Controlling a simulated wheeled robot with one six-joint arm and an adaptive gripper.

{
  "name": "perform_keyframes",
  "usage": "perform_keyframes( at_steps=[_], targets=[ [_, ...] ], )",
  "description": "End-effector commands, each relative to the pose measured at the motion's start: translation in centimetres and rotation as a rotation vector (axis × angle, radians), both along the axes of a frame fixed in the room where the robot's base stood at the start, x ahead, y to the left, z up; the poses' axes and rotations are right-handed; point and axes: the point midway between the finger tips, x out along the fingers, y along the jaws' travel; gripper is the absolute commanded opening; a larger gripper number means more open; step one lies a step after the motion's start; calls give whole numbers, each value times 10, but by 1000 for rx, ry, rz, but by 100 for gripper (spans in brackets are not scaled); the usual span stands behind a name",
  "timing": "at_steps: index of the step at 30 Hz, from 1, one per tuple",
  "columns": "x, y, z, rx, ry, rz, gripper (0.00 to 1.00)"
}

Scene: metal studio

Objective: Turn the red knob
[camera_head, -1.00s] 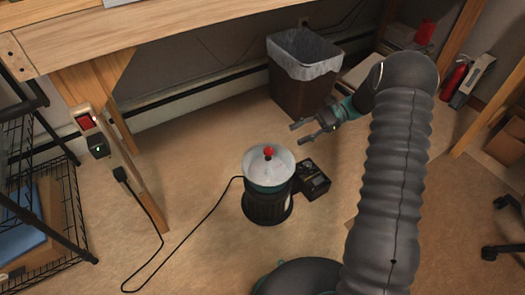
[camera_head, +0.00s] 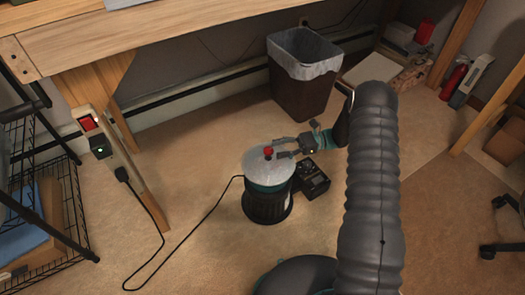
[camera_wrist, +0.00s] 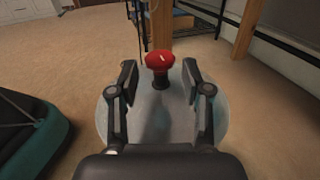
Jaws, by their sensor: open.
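The red knob (camera_head: 268,151) stands upright on a black stem at the middle of a round, light-coloured lid on a dark cylindrical device (camera_head: 267,205). In the wrist view the red knob (camera_wrist: 160,61) has a pale mark on its top. My gripper (camera_head: 273,148) is open, close beside the knob and low over the lid. In the wrist view my gripper's fingers (camera_wrist: 159,80) stand to the left and right of the knob with a gap on each side. The knob appears at or slightly beyond the fingertips; I cannot tell the exact depth.
A black control box (camera_head: 311,180) sits beside the device. A power cord (camera_head: 190,252) runs across the floor to a power strip (camera_head: 108,150) on the wooden table leg. A lined waste bin (camera_head: 302,85) stands behind. The floor in front and left is mostly clear.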

Motion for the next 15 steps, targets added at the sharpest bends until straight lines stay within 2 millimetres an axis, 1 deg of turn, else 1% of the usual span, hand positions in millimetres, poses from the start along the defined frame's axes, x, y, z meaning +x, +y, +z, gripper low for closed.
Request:
perform_keyframes(
  at_steps=[1, 6, 9, 15],
  targets=[
    [-4, 11, 1, -2, 2, 3, 48],
    [-12, 38, 0, -2, 2, 3, 48],
    [-15, 50, 0, 0, 1, 2, 48],
    [-19, 63, 0, -1, 1, 1, 48]
  ],
)
